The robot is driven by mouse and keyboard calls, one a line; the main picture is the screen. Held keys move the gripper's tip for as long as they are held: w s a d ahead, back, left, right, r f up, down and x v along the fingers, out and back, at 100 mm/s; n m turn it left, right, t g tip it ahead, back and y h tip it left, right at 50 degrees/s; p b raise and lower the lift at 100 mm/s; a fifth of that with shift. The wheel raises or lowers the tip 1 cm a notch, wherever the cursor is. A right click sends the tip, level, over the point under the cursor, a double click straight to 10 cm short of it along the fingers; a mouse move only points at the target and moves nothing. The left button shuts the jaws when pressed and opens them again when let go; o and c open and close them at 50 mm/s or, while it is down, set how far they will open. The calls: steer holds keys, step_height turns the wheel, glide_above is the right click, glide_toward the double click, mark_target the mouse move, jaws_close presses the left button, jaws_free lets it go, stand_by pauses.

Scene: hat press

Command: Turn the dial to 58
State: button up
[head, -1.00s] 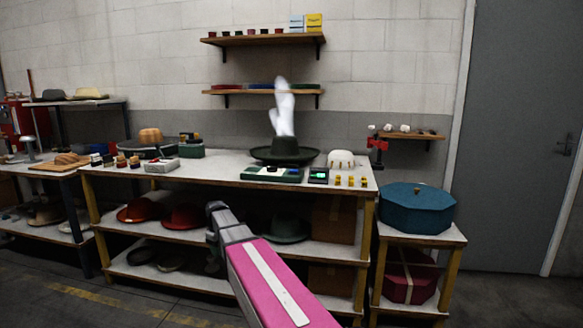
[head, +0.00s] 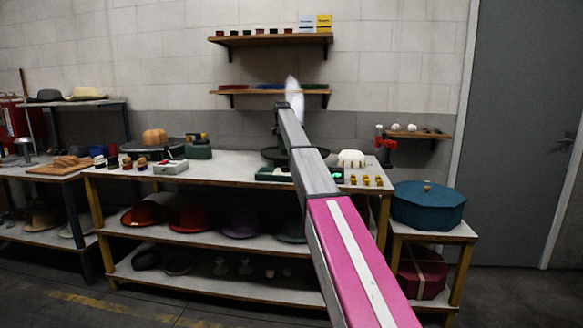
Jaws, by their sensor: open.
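The hat press base (head: 270,174) is a dark green unit on the long workbench. A dark green hat (head: 272,155) sits above it, mostly hidden by my arm, and white steam (head: 293,92) rises behind the arm. A small control box with a lit green display (head: 338,176) is just right of my arm. The dial and any number on it are too small or covered to make out.
A cream domed block (head: 351,158) and several yellow pieces (head: 366,181) stand right of the display. A teal hat box (head: 428,205) sits on a side stand (head: 455,233). Wall shelves (head: 270,40) hang above. The bench (head: 225,165) has bare space left of the press.

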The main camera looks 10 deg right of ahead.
mark_target(286, 169)
step_height(286, 169, down, 11)
steer(key=shift+r, duration=0.1)
stand_by(0.4)
jaws_close()
